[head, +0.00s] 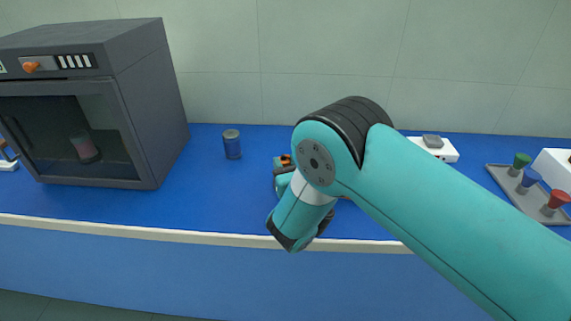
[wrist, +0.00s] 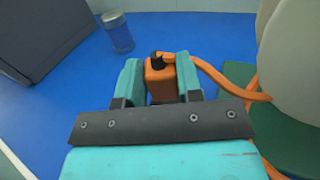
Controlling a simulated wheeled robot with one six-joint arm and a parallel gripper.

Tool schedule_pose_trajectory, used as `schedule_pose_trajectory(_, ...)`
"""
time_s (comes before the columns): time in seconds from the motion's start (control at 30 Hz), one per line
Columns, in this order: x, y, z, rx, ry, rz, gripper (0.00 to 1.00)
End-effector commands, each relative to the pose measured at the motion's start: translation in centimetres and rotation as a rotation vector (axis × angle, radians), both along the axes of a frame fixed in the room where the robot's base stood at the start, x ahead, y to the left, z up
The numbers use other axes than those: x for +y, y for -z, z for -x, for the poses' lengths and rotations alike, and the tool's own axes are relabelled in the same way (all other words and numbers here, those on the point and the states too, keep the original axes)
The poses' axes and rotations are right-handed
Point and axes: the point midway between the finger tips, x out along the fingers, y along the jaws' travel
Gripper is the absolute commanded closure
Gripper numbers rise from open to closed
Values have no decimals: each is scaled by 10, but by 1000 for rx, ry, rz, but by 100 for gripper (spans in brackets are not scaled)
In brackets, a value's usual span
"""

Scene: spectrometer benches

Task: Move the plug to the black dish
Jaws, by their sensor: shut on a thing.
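The plug (wrist: 161,82) is a small orange block with a black tip, in the middle of the wrist view. An orange cable (wrist: 215,74) runs from it to the right. My gripper (wrist: 160,72) is shut on the plug, with one teal finger on each side. In the head view a small orange part of the plug (head: 286,160) shows left of my arm's elbow, and the arm hides much around it. I cannot make out a black dish for certain in either view.
A dark grey cabinet (head: 160,100) stands at left, with a pinkish cylinder inside. A blue jar (head: 232,146) stands between it and my arm. A white box (head: 447,153) and a grey tray (head: 502,176) with coloured stoppers lie right. A pale rounded body (wrist: 292,65) crowds the wrist view's right.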

Motion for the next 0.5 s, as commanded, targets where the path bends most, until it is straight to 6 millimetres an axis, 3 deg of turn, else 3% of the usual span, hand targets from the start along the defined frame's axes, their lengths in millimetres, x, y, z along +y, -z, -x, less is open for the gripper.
schedule_pose_trajectory(0.37,0,1,0,0,0,0,94)
schedule_pose_trajectory(0.4,0,1,0,0,0,0,62)
schedule_pose_trajectory(0.43,0,0,0,0,0,0,56)
schedule_pose_trajectory(0.5,0,0,0,0,0,0,56)
